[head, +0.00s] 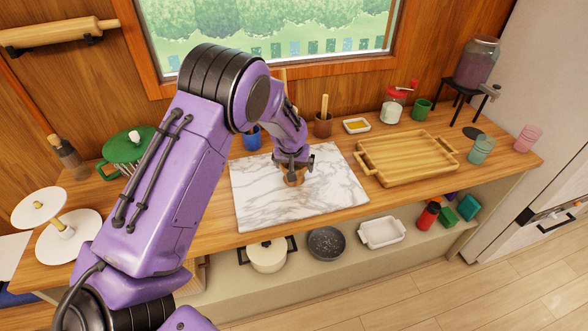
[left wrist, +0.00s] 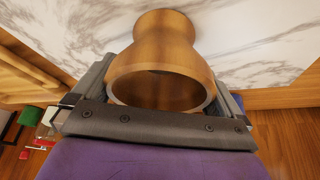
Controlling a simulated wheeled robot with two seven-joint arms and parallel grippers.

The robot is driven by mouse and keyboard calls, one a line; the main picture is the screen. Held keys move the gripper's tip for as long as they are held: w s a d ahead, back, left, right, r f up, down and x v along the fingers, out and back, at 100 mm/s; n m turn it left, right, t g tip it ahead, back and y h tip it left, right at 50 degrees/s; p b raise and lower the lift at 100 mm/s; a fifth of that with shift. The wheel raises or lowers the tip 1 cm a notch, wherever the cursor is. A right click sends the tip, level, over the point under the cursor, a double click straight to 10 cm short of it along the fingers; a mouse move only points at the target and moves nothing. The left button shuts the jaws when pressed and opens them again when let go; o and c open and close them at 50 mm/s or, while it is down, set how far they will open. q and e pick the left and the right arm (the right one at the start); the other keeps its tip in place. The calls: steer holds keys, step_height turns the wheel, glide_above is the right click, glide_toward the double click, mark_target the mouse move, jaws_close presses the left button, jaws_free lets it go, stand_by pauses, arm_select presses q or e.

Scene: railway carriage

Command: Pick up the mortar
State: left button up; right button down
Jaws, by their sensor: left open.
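The mortar (head: 293,179) is a brown wooden, waisted cup on the white marble slab (head: 340,190). Most of it is hidden under my left gripper (head: 294,166) in the head view. In the left wrist view the mortar (left wrist: 165,52) shows large, its round open mouth toward the camera and its narrower waist beyond. My left gripper (left wrist: 160,105) is open, with a finger on either side of the mortar's mouth. I cannot tell whether the fingers touch it. My right gripper is in neither view.
A wooden tray (head: 408,159) lies right of the slab. Behind the slab stand a brown cup (head: 323,126) with a wooden stick, a blue cup (head: 252,138) and a small white dish (head: 357,126). A green pot (head: 128,148) is at left. Pans sit on the shelf below.

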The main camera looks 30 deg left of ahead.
arm_select(q)
steer(key=shift+s+r, duration=0.1)
steer(key=c, duration=0.8)
